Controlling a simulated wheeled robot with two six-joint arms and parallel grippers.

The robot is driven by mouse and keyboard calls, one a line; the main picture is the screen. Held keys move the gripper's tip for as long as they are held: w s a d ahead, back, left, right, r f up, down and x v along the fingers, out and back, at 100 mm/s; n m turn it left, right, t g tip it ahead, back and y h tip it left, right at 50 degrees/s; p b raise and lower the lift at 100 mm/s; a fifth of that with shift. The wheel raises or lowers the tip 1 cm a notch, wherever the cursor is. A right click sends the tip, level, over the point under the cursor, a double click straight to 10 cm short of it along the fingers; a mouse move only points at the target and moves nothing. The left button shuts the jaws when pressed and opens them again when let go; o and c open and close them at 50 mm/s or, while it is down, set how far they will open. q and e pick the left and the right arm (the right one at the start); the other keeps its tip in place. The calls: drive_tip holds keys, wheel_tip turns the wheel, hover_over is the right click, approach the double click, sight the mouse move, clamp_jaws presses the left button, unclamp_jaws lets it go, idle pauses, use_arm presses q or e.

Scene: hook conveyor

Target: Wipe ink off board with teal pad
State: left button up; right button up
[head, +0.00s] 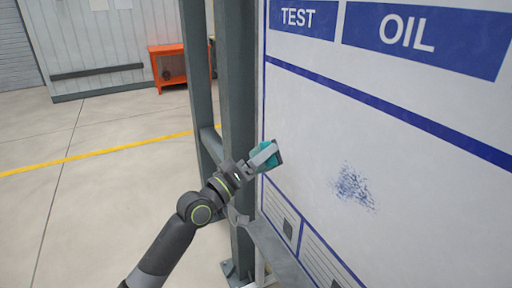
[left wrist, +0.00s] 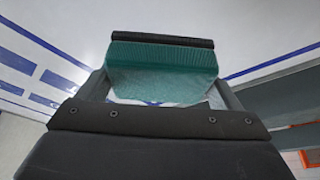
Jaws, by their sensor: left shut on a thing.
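The white board (head: 310,120) fills the right of the head view, with blue bands and the words TEST and OIL. A speckled blue ink patch (head: 353,187) marks its lower middle. My left gripper (head: 262,158) is shut on the teal pad (head: 266,155), near the board's left edge and to the left of the ink. In the left wrist view the teal pad (left wrist: 162,72) shows a dark strip along its top. I cannot tell whether the pad touches the board. My right gripper is not in view.
A grey steel post (head: 237,90) stands just behind my left gripper, along the board's left edge. A grey ledge (head: 275,250) runs below the board. An orange stand (head: 168,67) is far back. Open floor with a yellow line (head: 95,155) lies left.

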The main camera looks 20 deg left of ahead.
use_arm(q)
approach(326, 169)
drive_tip(key=a+r, duration=0.1)
drive_tip(key=a, duration=0.2)
drive_tip(key=shift+w+d+r+b, duration=0.15)
drive_tip(key=shift+w+d+b, duration=0.05)
drive_tip(key=shift+w+d, duration=0.8)
drive_tip(key=shift+w+d+r+b, duration=0.1)
drive_tip(key=shift+w+d+b, duration=0.05)
drive_tip(key=shift+w+d, duration=0.9)
drive_tip(key=shift+w+d, duration=0.65)
drive_tip(key=shift+w, duration=0.05)
